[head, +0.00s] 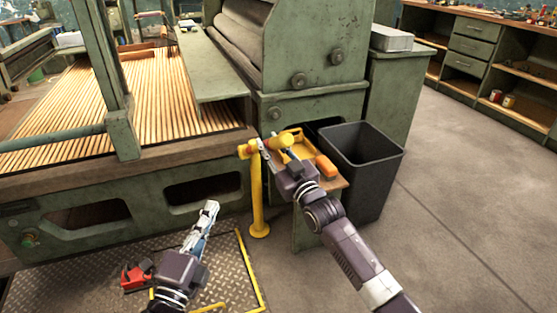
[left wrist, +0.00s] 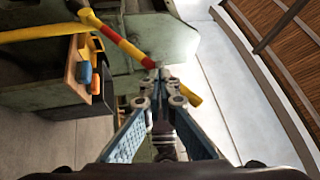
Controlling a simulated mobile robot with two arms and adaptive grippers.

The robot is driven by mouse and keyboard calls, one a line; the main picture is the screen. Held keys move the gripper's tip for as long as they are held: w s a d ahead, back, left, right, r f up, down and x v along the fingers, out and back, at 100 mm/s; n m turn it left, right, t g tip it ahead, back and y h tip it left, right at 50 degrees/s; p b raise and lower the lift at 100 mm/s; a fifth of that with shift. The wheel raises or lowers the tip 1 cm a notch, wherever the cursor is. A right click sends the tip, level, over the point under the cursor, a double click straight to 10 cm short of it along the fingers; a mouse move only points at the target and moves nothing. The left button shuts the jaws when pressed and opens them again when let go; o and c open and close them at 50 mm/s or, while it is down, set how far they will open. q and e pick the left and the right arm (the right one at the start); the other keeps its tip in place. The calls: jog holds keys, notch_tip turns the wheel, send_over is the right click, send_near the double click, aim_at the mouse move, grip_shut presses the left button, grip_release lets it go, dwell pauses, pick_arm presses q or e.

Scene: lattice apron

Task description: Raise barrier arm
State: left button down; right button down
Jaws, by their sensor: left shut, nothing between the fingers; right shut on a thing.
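My right gripper (head: 264,150) is shut on the yellow bar, just above the post. My left gripper (head: 211,208) is shut and empty, lower and left of the post. In the left wrist view a red-and-yellow banded barrier arm (left wrist: 130,50) runs diagonally behind my left gripper (left wrist: 158,68). I cannot tell whether the fingertips touch it. The post (left wrist: 40,32) also shows there, lying across the upper left.
A dark bin (head: 375,160) stands right of the post, beside a small stand with a yellow tray (head: 298,150). A green machine with a slatted bed (head: 165,100) fills the back left. A red object (head: 136,277) lies on the floor plate. Open concrete floor (head: 460,200) is at right.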

pick_arm(q)
jog(key=s+d+r+m+g+h, duration=0.2)
jog(key=d+m+h, duration=0.3)
jog(key=m, duration=0.2)
jog(key=s+d+r+m+g+h, duration=0.1)
jog(key=d+m+g+h, duration=0.1)
jog(key=d+m+h, duration=0.3)
jog(key=w+d+r+m, duration=0.1)
jog(key=w+d+r, duration=0.4)
jog(key=w, duration=0.4)
jog(key=shift+d+r, duration=0.35)
jog(key=shift+r, duration=0.45)
